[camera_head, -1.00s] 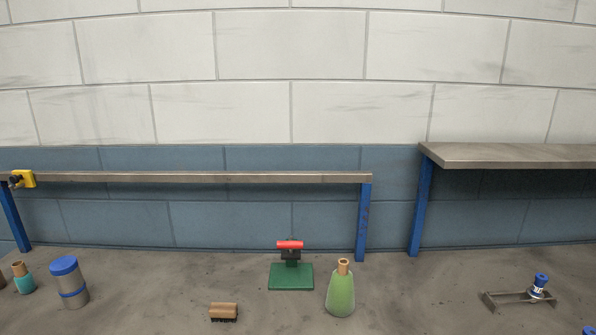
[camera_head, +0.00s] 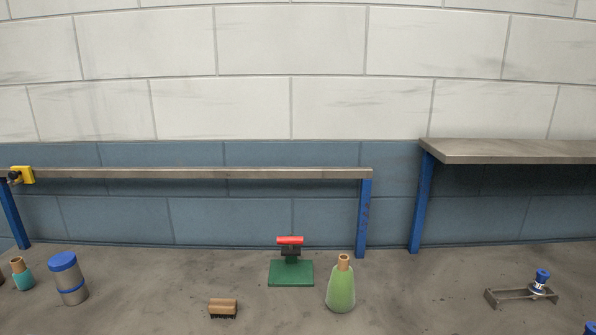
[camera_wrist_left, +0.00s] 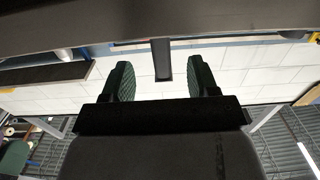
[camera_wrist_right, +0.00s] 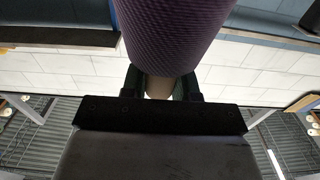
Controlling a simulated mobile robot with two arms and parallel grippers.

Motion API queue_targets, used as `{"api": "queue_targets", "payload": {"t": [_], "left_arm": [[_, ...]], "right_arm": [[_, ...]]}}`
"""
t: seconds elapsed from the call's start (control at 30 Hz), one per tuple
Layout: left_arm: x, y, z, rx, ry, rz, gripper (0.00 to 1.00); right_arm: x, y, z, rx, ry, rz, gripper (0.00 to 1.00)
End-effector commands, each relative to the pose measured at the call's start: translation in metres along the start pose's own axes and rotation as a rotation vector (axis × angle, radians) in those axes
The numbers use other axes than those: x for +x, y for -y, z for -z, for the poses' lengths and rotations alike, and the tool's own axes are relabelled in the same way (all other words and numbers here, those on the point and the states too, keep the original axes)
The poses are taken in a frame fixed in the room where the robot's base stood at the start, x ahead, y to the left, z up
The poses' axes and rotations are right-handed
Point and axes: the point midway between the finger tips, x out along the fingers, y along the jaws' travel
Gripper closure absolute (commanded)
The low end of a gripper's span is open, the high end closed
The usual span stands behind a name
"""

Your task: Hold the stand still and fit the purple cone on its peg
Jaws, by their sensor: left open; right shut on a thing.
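The purple cone (camera_wrist_right: 178,32) fills the upper middle of the right wrist view, with a woven-looking surface. My right gripper (camera_wrist_right: 160,82) is shut on its narrow pale end (camera_wrist_right: 158,88), between the two dark green fingers. My left gripper (camera_wrist_left: 163,70) is open, its two ridged fingers apart. A dark upright piece (camera_wrist_left: 162,58) shows between them under a broad dark band; I cannot tell whether it belongs to the stand or whether the fingers touch it. Neither gripper shows in the head view. I cannot make out the stand or its peg with certainty.
In the head view, the floor holds a green-based piece with a red top (camera_head: 291,272), a green bottle (camera_head: 341,288), a brush (camera_head: 223,308), a blue-lidded canister (camera_head: 69,279) and a metal bracket (camera_head: 522,295). Two benches (camera_head: 200,173) (camera_head: 510,152) stand along the wall.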

Motion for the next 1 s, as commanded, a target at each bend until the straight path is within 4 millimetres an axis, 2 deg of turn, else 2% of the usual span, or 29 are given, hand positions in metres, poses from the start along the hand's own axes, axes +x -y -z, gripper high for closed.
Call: {"api": "queue_targets", "payload": {"t": [0.03,0.2,0.5,0.7,1.0], "left_arm": [[0.009,0.0,0.004,0.001,-0.002,0.0,0.4],[0.035,0.0,0.004,0.001,0.0,0.0,0.4],[0.074,0.0,0.001,0.001,0.0,-0.001,0.4],[0.087,-0.001,0.0,0.0,0.002,-0.001,0.4],[0.09,-0.001,-0.001,0.0,0.002,-0.002,0.4]], "right_arm": [[0.0,0.0,0.008,0.0,-0.003,0.0,1.0],[0.0,0.0,0.017,0.0,-0.003,0.0,1.0],[0.0,0.0,0.026,0.0,-0.003,0.0,1.0],[0.0,0.0,0.028,0.0,-0.003,0.0,1.0],[0.0,0.0,0.028,0.0,-0.003,0.0,1.0]]}}
